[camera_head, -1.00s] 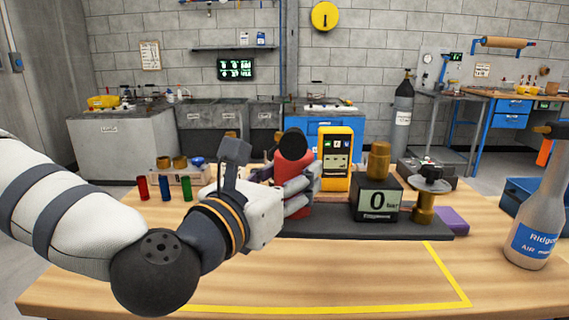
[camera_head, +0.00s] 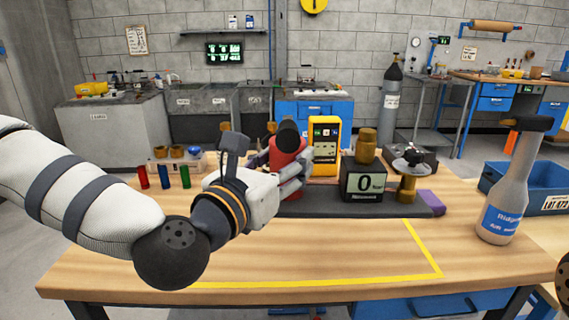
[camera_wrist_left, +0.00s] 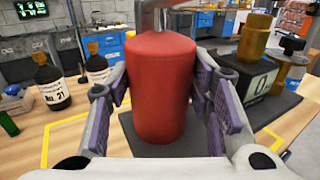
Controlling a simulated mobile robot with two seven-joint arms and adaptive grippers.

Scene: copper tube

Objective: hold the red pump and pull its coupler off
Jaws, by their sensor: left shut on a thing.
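The red pump (camera_head: 286,153) stands upright on a dark mat (camera_head: 320,207), with a black round part (camera_head: 288,131) at its top. My left gripper (camera_head: 296,174) reaches it from the front left and is shut on its body. In the left wrist view, the pump's red cylinder (camera_wrist_left: 162,90) sits between the two purple-padded fingers, with a grey rod above it. I cannot make out the coupler on the pump; the gripper hides part of the body. My right gripper is not in view.
Right of the pump are a yellow meter (camera_head: 325,148), a black gauge (camera_head: 363,181) reading 0 with a brass piece (camera_head: 366,147) on top, and a brass fitting (camera_head: 408,184). A bottle (camera_head: 502,195) stands at right. The taped front area is clear.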

